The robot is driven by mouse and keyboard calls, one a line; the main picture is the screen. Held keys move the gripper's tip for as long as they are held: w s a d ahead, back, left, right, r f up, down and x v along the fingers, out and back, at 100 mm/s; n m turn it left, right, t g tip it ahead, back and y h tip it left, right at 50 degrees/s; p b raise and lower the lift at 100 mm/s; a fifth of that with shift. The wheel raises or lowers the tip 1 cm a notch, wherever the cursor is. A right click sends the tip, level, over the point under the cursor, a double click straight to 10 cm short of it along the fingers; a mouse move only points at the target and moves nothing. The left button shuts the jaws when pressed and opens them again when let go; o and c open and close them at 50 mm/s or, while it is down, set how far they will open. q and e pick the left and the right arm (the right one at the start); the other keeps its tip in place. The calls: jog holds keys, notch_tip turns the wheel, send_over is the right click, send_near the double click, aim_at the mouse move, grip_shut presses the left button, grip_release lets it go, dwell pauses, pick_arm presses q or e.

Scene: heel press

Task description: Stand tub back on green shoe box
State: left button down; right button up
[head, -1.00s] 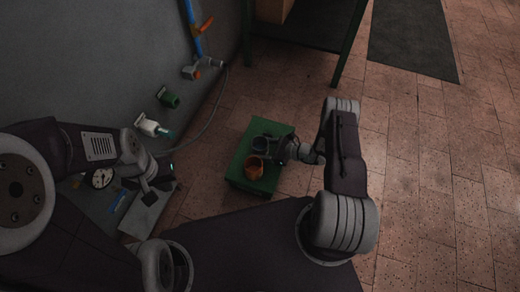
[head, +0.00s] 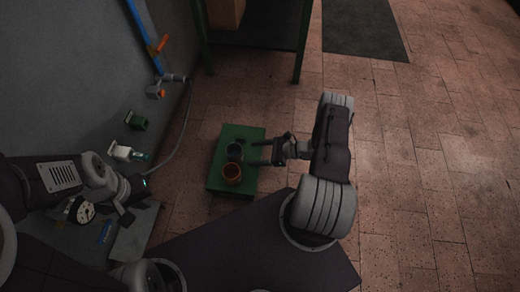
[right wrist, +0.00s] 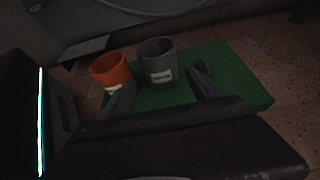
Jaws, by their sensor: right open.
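The green shoe box (head: 217,183) lies on the tiled floor, and its top also shows in the right wrist view (right wrist: 240,85). A grey-blue tub (head: 234,151) with a pale label stands upright on it; the right wrist view shows this tub (right wrist: 157,62) too. An orange tub (head: 232,174) stands upright beside it, also seen in the right wrist view (right wrist: 111,70). My right gripper (head: 250,153) is open and empty, its fingers pointing at the grey-blue tub with a small gap. My left gripper (head: 127,207) is far left, by the wall; its jaws are unclear.
Along the wall are a white bottle (head: 121,151), a green item (head: 137,121), a round dial (head: 81,211) and a hose. A green-legged table (head: 303,45) stands behind. Floor to the right is clear.

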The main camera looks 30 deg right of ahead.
jog(key=s+a+r+n+g+h, duration=0.25)
jog(key=s+r+n+h, duration=0.35)
jog(key=r+n, duration=0.6)
jog(key=s+a+r+n+g+h, duration=0.1)
jog(key=s+r+n+g+h, duration=0.5)
jog(key=r+n, duration=0.7)
notch_tip(320, 180, up, 48)
jog(key=t+y+p, duration=0.1)
jog(key=t+p, duration=0.1)
jog(key=p, duration=4.7)
jog(key=shift+s+d+r, duration=0.15)
jog(key=shift+s+r, duration=0.1)
jog(key=shift+s, duration=0.2)
